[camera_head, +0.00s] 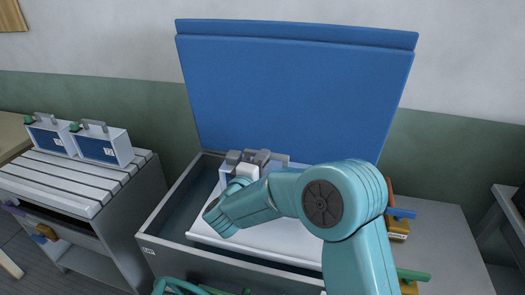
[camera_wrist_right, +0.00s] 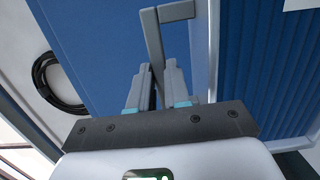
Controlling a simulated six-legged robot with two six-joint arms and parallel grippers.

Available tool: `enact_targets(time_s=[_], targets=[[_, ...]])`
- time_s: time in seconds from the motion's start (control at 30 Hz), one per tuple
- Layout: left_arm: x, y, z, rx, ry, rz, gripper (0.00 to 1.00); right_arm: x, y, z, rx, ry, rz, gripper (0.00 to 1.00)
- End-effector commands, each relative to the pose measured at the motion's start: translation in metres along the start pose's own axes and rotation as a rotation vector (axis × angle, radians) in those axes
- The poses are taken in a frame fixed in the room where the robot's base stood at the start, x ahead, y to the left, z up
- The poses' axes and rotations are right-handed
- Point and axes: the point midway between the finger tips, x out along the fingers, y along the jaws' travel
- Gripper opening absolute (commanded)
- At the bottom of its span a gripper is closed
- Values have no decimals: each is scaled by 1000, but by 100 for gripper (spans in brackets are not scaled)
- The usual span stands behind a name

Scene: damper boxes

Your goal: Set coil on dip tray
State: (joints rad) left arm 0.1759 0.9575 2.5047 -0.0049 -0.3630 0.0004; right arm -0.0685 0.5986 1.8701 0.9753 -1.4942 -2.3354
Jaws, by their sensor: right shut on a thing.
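My right gripper (camera_head: 258,160) is over the open grey chest and shut on a grey handle. In the right wrist view, the fingers (camera_wrist_right: 155,92) close around this handle (camera_wrist_right: 153,38). The handle seems to belong to a white box with a blue face, mostly hidden by my arm in the head view. A black coil (camera_wrist_right: 40,82) lies on a pale surface at the left of the wrist view, apart from the fingers. I cannot pick out the coil in the head view. A white tray-like surface (camera_head: 290,236) shows inside the chest; I cannot tell whether it is the dip tray.
The chest's blue lid (camera_head: 295,95) stands open behind. Two blue-and-white boxes with handles (camera_head: 47,135) (camera_head: 100,147) stand on a slatted grey cart (camera_head: 60,180) at left. Orange and yellow items with blue and green bars (camera_head: 397,228) sit on a grey surface at right.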

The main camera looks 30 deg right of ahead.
Motion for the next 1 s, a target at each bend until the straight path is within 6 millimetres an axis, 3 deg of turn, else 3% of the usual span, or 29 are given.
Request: enact_targets(time_s=[0.13, 0.4, 0.8, 0.83, 0.87, 0.9, 1.0], targets=[[0, 0, 0, 0, 0, 0, 47, 1, -3, 0, 7, -2, 12, 0], [1, 0, 0, 0, 0, 0, 47, 1, -36, 0, 6, -2, 12, 0], [2, -1, 0, 0, 0, 0, 47, 1, -40, 0, 8, -2, 13, 0], [2, -1, 0, 0, 0, 0, 47, 0, -45, 0, 1, -1, 0, 27], [2, -1, 0, 0, 0, 0, 47, 0, -45, 0, 1, -1, 0, 36], [2, -1, 0, 0, 0, 0, 47, 0, -45, 0, 1, -1, 0, 42], [2, -1, 0, 0, 0, 0, 47, 0, -45, 0, 1, -1, 0, 42]])
